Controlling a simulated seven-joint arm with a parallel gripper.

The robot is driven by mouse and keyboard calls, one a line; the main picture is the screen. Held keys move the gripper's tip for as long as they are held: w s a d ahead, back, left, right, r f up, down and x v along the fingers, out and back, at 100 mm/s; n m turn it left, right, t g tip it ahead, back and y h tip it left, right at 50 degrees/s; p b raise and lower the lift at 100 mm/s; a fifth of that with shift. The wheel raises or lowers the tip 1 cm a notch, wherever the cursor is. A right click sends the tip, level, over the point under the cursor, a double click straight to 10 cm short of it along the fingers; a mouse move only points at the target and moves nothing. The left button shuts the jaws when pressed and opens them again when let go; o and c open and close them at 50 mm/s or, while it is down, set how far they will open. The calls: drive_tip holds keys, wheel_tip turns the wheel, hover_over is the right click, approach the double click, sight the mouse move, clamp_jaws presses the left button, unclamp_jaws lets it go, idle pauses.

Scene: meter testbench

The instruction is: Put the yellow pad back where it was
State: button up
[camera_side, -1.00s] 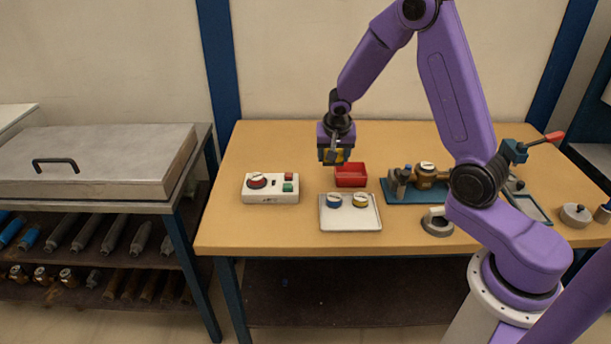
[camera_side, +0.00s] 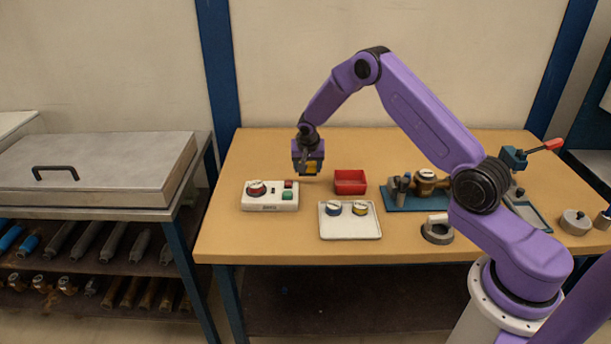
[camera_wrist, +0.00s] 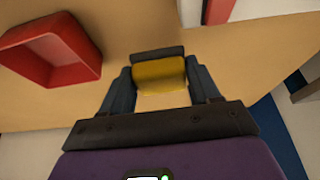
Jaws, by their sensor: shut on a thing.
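My gripper (camera_side: 308,169) is shut on the yellow pad (camera_side: 312,167), holding it above the table behind the white control box. In the wrist view the yellow pad (camera_wrist: 160,75) sits between the two dark fingers of my gripper (camera_wrist: 161,84), with a dark edge along its far side. The pad's gap to the table is hard to judge, but it appears close above the surface. The red bin (camera_side: 350,182) stands to the right of my gripper and looks empty; it also shows at the upper left of the wrist view (camera_wrist: 50,50).
A white control box (camera_side: 270,196) with a red dial and buttons stands just in front of my gripper. A white tray (camera_side: 349,228) holds two meters. A blue fixture (camera_side: 405,201) with a brass meter is further right. The back left tabletop is clear.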

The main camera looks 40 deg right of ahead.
sight(305, 175)
drive_tip(key=shift+w+d+f, duration=0.1)
drive_tip(key=shift+w+f, duration=0.45)
drive_tip(key=shift+f, duration=1.65)
drive_tip(key=shift+f, duration=0.15)
drive_tip(key=o, duration=1)
